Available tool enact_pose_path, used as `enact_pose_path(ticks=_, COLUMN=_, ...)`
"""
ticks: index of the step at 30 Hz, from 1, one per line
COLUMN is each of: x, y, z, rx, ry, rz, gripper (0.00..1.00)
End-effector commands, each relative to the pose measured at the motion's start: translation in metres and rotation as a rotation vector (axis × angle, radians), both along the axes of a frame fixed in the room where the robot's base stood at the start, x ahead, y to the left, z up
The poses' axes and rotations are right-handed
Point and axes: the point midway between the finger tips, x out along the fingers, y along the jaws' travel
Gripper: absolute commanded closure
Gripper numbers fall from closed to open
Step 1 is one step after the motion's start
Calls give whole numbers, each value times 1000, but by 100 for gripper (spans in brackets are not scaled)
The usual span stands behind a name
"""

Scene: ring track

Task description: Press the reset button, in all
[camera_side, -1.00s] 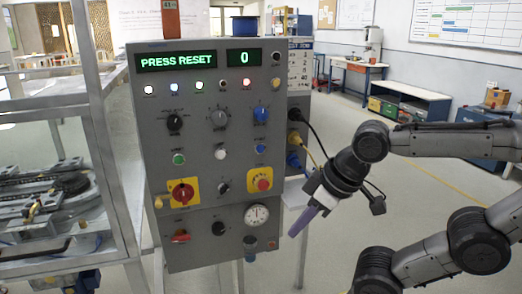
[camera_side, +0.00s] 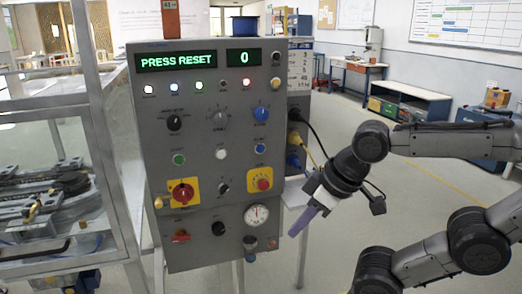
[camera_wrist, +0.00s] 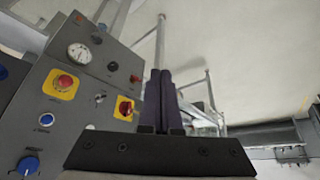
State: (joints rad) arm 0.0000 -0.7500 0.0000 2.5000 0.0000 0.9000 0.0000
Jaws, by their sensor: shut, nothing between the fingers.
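The grey control panel (camera_side: 205,215) stands in the middle of the side view. Its display (camera_side: 176,61) reads PRESS RESET, and the counter (camera_side: 244,57) reads 0. A blue push button (camera_side: 260,149) sits right of a white button (camera_side: 221,153) and a green one (camera_side: 179,160); the small labels are too blurred to read. The blue button also shows in the wrist view (camera_wrist: 46,119). My gripper (camera_side: 297,230) is shut and empty, its purple fingers pointing down-left at the panel's lower right, apart from the buttons. Its fingers also show in the wrist view (camera_wrist: 160,75).
A red mushroom button on yellow (camera_side: 262,183) sits below the blue button, and a blue knob (camera_side: 261,114) above it. A round gauge (camera_side: 256,215) is low on the panel. Cables (camera_side: 307,145) hang at the panel's right side. A framed enclosure (camera_side: 60,215) stands left.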

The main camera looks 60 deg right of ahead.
Motion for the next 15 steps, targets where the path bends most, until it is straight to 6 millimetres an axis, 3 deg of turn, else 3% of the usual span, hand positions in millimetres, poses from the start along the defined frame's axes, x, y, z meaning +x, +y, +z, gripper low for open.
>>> enact_pose_path(ticks=10, x=3, y=2, z=2, rx=15, ry=-18, rz=-10, gripper=100)
enact_pose_path(ticks=15, x=28, y=22, z=20, rx=163, ry=-111, rz=-68, gripper=100)
